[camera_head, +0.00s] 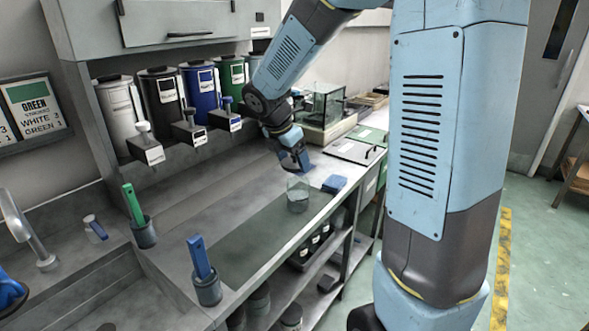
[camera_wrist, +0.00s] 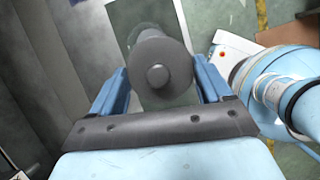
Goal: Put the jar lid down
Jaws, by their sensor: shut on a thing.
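My gripper (camera_head: 298,160) is above the counter, just over a clear glass jar (camera_head: 298,196) that stands near the counter's front edge. In the wrist view my gripper (camera_wrist: 160,68) has its two blue fingers on either side of the jar lid (camera_wrist: 175,58), a dark grey round disc with a small knob at its centre. The gripper is shut on the lid. In the head view the fingers hide most of the lid, and I cannot tell whether it touches the jar's rim.
A dark mat (camera_head: 245,240) covers part of the counter (camera_head: 185,220). A blue block (camera_head: 334,184) lies right of the jar. A blue-handled tool (camera_head: 199,255) and a green-handled tool (camera_head: 133,205) stand in cups at left. Canisters line the back, and a glass case (camera_head: 322,105) stands farther along.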

